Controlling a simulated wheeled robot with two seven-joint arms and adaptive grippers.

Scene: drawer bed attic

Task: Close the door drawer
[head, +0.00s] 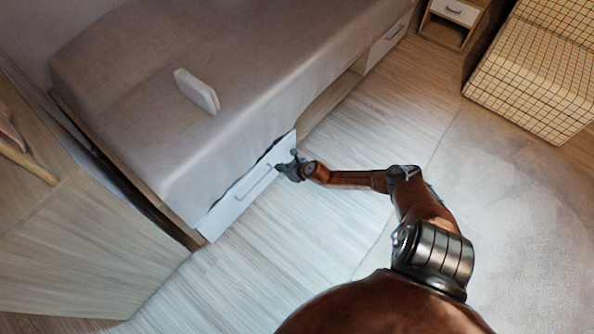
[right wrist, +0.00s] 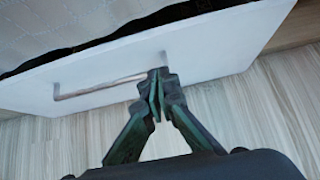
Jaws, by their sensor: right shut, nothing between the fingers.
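The drawer (head: 238,200) is a white front with a bar handle (head: 254,187), set low in the side of the bed (head: 215,100). A narrow dark gap shows along its top edge, so it stands slightly out from the bed. In the right wrist view the white drawer front (right wrist: 215,48) and its handle (right wrist: 95,88) show close up. My right gripper (head: 291,165) is shut and empty at the right end of the drawer front. In the right wrist view its fingertips (right wrist: 157,75) are at the handle's right end; I cannot tell whether they touch. My left gripper is not in view.
A second drawer (head: 386,43) sits farther along the bed, past an open recess (head: 330,100). A white object (head: 197,90) lies on the bed. A wooden cabinet (head: 90,245) stands at left, a checked armchair (head: 535,75) at upper right. The floor before the drawer is clear.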

